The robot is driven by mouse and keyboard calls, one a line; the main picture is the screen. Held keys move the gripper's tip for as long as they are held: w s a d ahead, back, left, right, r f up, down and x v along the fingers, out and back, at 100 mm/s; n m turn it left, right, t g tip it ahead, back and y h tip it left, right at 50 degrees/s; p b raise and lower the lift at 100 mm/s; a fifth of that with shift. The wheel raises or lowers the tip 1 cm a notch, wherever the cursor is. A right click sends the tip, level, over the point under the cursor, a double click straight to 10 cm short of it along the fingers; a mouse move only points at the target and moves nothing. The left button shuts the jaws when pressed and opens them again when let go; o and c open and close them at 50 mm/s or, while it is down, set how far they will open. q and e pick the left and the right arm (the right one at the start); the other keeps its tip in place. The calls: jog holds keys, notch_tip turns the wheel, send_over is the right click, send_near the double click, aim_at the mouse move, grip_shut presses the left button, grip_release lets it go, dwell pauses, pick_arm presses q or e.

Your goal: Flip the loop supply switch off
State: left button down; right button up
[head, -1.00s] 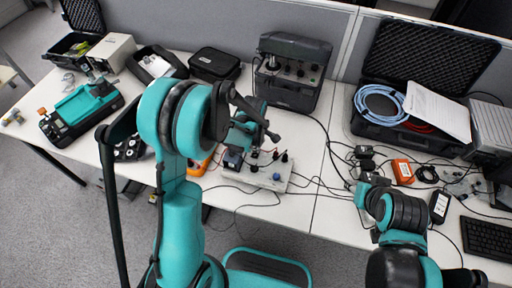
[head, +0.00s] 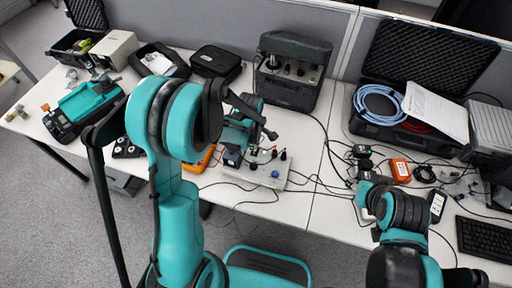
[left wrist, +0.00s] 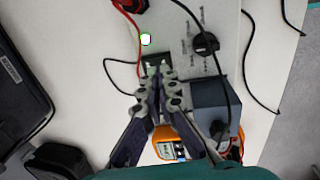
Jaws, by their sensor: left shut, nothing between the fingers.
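The white loop supply box (head: 270,174) lies on the table in the middle of the head view. In the left wrist view its panel (left wrist: 182,22) shows a black switch (left wrist: 157,60), a white indicator with a green rim (left wrist: 146,39) and a black knob (left wrist: 205,43). My left gripper (left wrist: 158,78) is shut and empty, with its fingertips at the near edge of the switch. I cannot tell whether they touch it, and they partly cover it. The switch's position is unclear. My right arm (head: 405,210) is at the right; its fingers cannot be made out.
A blue-grey block (left wrist: 214,104) and an orange meter (left wrist: 166,143) sit close to my left fingers. Red and black leads cross the panel area. A dark calibrator (head: 291,75) stands behind the box, and an open case (head: 385,133) lies to the right.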

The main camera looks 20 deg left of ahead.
pick_arm(q)
notch_tip(320, 180, up, 5)
jog(key=s+p, duration=0.1)
jog(key=p, duration=0.1)
notch_tip(320, 180, up, 6)
jog(key=p, duration=0.2)
send_over(254, 153)
jog(key=s, duration=0.1)
jog(key=shift+s+r, duration=0.2)
pick_arm(e)
jog(key=r, duration=0.4)
jog(key=shift+s+d+r, duration=0.2)
jog(key=shift+d+r, duration=0.05)
jog(key=shift+d, duration=0.15)
pick_arm(q)
jog(key=shift+b, duration=0.3)
jog(key=shift+w+r+b, duration=0.25)
jog(key=shift+w+b, duration=0.05)
jog(key=shift+w, duration=0.45)
pick_arm(e)
jog(key=shift+f, duration=0.4)
